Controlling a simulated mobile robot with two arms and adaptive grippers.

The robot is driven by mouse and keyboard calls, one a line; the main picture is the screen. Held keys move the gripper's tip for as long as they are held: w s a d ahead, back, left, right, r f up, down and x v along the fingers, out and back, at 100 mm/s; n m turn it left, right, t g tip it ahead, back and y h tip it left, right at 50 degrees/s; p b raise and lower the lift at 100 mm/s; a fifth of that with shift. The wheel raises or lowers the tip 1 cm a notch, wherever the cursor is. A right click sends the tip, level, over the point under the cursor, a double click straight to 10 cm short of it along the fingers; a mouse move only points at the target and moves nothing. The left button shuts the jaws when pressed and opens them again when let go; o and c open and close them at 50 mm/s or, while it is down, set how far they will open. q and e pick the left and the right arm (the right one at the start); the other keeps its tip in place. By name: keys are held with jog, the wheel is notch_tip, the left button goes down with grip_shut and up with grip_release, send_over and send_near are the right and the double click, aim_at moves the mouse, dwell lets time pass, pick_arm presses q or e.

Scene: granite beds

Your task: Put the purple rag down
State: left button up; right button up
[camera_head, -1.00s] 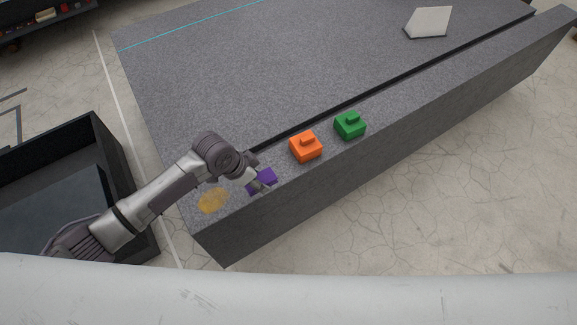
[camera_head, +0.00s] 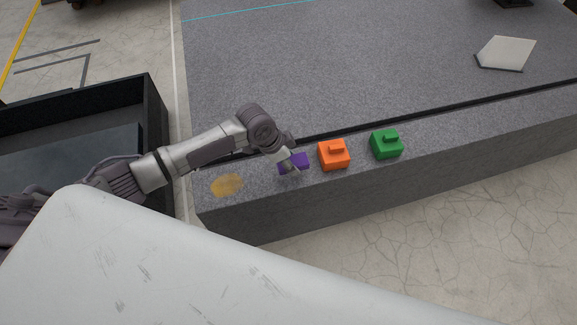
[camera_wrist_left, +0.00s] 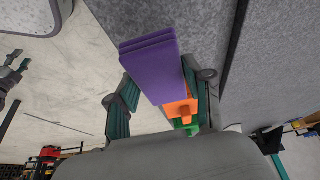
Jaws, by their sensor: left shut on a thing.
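The purple rag (camera_head: 295,161) is a folded, block-like piece held in my left gripper (camera_head: 290,167) over the front ledge of the granite bed (camera_head: 270,207). In the left wrist view the rag (camera_wrist_left: 150,65) shows stacked layers between the two fingers of the left gripper (camera_wrist_left: 165,90). The head view does not clearly show whether the rag touches the granite. My right gripper is not seen.
A pale plate (camera_head: 506,53) lies far right. A black bin (camera_head: 155,105) stands left.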

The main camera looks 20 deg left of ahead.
pick_arm(q)
jog(key=shift+w+a+f, duration=0.2)
jog(key=shift+a, duration=0.1)
jog(key=shift+a+f, duration=0.1)
jog(key=shift+f, duration=0.2)
notch_tip(320, 180, down, 4)
jog(key=shift+r, duration=0.25)
